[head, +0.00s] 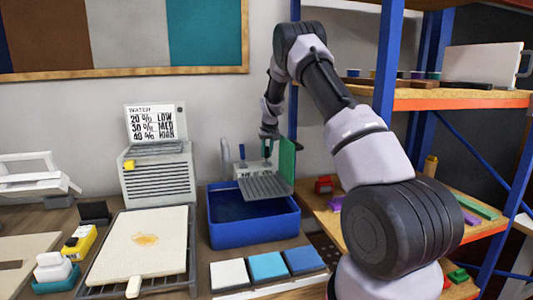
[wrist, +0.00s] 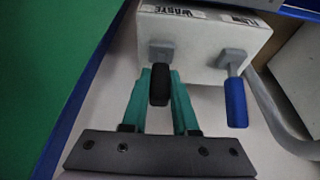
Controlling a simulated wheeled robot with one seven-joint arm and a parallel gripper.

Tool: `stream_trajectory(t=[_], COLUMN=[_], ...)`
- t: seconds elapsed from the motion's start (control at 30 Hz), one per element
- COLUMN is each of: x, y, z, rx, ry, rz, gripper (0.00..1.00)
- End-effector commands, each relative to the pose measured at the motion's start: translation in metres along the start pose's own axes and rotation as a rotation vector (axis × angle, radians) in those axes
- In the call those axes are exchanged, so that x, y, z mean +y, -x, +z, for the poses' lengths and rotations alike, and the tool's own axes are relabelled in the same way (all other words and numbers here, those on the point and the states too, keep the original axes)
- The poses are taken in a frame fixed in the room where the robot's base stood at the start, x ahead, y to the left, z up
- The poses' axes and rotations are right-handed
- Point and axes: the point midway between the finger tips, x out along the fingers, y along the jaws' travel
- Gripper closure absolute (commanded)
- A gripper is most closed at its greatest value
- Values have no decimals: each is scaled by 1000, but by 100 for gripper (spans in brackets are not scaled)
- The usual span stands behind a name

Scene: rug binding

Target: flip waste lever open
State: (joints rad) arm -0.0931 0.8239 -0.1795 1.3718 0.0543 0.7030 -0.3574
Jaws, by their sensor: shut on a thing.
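The waste lever (wrist: 159,84) has a black handle on a grey mount, below the WASTE label on a white control box (wrist: 205,45). The teal fingers of my gripper (wrist: 161,76) stand on either side of the handle and are shut on it. A second lever, with a blue handle (wrist: 235,102), hangs to the right below another label, apart from the fingers. In the head view my gripper (head: 268,150) is at the box (head: 249,171) above the blue basin; the waste lever is too small to make out there.
The blue basin (head: 230,237) stands under the box with a grey grooved board (head: 262,187) over it. A green panel (head: 287,160) rises close on the right. A grey curved pipe (wrist: 272,115) runs beside the blue lever. An orange-edged shelf stands farther right.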

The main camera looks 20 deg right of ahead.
Motion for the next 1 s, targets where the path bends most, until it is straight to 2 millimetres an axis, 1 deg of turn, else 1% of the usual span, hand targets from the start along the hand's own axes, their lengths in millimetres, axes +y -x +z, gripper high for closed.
stream_trajectory(t=[0.03,0.1,0.37,0.47,0.57,0.83,1.0], x=[1,1,0,0,0,0,0], y=[0,0,0,3,15,69,95], z=[0,0,0,0,-1,-1,0], rx=[-2,-2,-2,-1,2,2,0], ry=[-1,-1,0,0,0,0,0], rz=[1,1,0,0,0,0,0], gripper=[65,43,43,43,43,43,43])
